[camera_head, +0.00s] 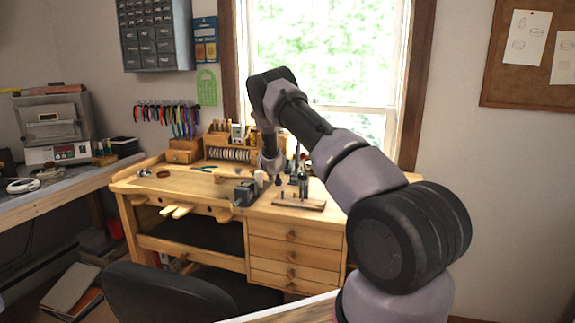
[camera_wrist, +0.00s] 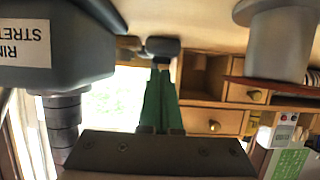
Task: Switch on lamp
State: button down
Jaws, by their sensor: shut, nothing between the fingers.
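I cannot make out a lamp or its switch for certain in either view. My gripper (camera_head: 275,179) is small in the head view, low over the wooden workbench (camera_head: 222,193), near its back. In the wrist view the two green fingers of my gripper (camera_wrist: 159,72) lie together with nothing between them. Their tips are close to a small dark rounded object (camera_wrist: 162,47); I cannot tell whether they touch it. The wrist picture looks upside down.
In the wrist view a dark box with a "RIN... STRE..." label (camera_wrist: 25,43) is close at left, and a grey cylinder (camera_wrist: 278,45) is at right. Wooden drawers (camera_wrist: 215,121) are behind. A chair (camera_head: 165,294) stands before the bench.

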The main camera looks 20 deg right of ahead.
jog(key=shift+s+a+f, duration=0.1)
jog(key=shift+s+f, duration=0.05)
jog(key=shift+f, duration=0.35)
jog(key=shift+r, duration=0.1)
jog(key=shift+r, duration=0.7)
